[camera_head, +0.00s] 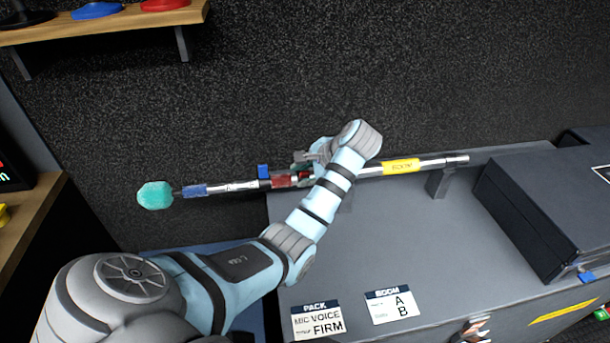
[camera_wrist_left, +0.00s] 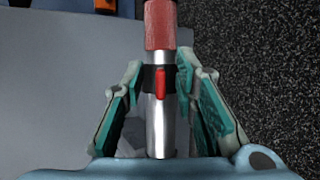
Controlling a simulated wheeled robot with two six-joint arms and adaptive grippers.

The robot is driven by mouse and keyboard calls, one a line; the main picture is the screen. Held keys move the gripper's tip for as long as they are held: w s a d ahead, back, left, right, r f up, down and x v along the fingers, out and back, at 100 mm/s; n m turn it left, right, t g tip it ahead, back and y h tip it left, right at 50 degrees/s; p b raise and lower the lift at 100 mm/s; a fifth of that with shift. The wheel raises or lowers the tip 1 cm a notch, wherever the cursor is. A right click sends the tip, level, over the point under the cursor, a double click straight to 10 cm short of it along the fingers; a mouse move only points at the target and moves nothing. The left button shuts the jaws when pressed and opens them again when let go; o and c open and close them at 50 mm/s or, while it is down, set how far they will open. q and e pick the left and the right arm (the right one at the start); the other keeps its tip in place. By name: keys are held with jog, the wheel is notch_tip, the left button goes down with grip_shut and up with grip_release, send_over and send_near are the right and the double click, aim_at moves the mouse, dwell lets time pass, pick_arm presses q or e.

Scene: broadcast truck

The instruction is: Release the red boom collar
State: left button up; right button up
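The boom pole (camera_head: 235,186) runs across the head view, with a turquoise microphone head (camera_head: 155,195) at its left end. A red section (camera_head: 284,181) of the pole is beside my left gripper (camera_head: 303,170). In the left wrist view, the red sleeve (camera_wrist_left: 160,24) is at the top, and below it a black collar with a red lever (camera_wrist_left: 160,82) is around the silver tube. My left gripper (camera_wrist_left: 161,68) is open, with one teal-padded finger on each side of the tube and visible gaps to it. The arm partly hides this part in the head view. My right gripper is not in view.
A grey counter (camera_head: 400,245) lies under the pole, with a pole support (camera_head: 438,184) and two printed cards (camera_head: 318,319) (camera_head: 391,305). A dark case (camera_head: 545,205) stands at the right. A wooden shelf (camera_head: 110,21) hangs at upper left.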

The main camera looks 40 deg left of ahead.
pick_arm(q)
jog(key=shift+r, duration=0.1)
jog(key=shift+c, duration=0.2)
grip_shut()
jog(key=shift+d, duration=0.1)
jog(key=shift+s+d+t+y+p, duration=0.2)
jog(key=shift+t+y+p, duration=0.25)
jog(key=shift+p, duration=0.65)
jog(key=shift+s+d+f+n+t+y, duration=0.15)
jog(key=shift+d+f+n+t+y, duration=0.2)
jog(key=shift+y, duration=0.35)
jog(key=shift+s+f+n+t+y, duration=0.2)
jog(key=shift+f+t+y, duration=0.15)
jog(key=shift+f+y, duration=0.25)
jog(key=shift+s+d+f+n+t+y, duration=0.1)
jog(key=shift+d+f+n+t+y, duration=0.2)
jog(key=shift+y, duration=0.45)
jog(key=shift+a, duration=0.1)
